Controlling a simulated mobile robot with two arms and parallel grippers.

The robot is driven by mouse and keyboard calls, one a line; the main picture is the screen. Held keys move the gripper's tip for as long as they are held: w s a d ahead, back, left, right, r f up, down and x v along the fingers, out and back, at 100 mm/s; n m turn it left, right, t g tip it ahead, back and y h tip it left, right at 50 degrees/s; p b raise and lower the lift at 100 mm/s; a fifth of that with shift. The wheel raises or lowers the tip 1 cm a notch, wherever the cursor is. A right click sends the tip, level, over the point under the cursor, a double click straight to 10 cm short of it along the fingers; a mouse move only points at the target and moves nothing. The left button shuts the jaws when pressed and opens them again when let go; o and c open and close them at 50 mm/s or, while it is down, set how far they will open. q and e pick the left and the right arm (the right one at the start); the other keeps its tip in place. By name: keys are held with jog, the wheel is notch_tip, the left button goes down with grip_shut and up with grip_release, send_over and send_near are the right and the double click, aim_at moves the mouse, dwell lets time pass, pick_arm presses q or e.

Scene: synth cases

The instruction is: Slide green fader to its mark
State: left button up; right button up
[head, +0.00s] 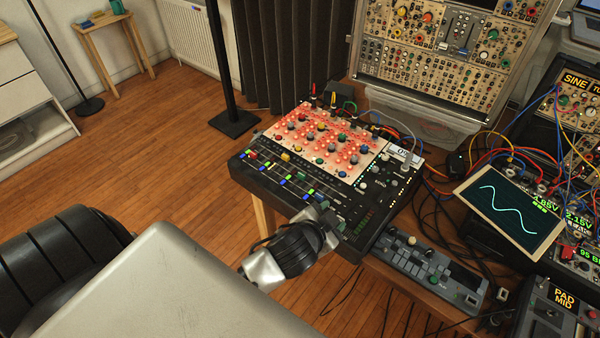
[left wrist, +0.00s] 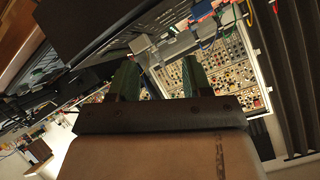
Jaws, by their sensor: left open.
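A black mixer (head: 376,233) with a red-and-white knob panel stands on the table in the head view. Small coloured fader caps run along its front left side. Several are green, among them a green fader cap (head: 287,178); I cannot tell which one is meant, and no mark is clear at this size. My left gripper (head: 326,218) is at the mixer's front edge, below and right of that cap. Its fingers are small and partly hidden there. In the left wrist view its two dark green fingers (left wrist: 160,78) are apart, with nothing between them. My right gripper is not seen.
A small grey control unit (head: 425,270) lies right of the mixer, near the table edge. A screen with a wave (head: 512,212) and many patch cables crowd the right. A modular synth case (head: 440,55) stands behind. The wooden floor at left is mostly free.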

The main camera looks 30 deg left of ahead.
pick_arm(q)
jog(key=w+d+r+m+t+h, duration=0.2)
jog(key=w+d+r+m+h, duration=0.25)
jog(key=r+m+h, duration=0.2)
jog(key=w+d+r+m+t+h, duration=0.2)
jog(key=w+d+r+m+h, duration=0.1)
jog(key=d+r+m+h, duration=0.4)
jog(key=m+g+y, duration=1.3)
jog(key=m+g, duration=0.3)
jog(key=m, duration=0.2)
send_over(300, 175)
notch_tip(300, 175, down, 6)
notch_tip(300, 175, down, 10)
jog(key=shift+f+p, duration=0.15)
jog(key=shift+p, duration=0.65)
jog(key=shift+c, duration=0.3)
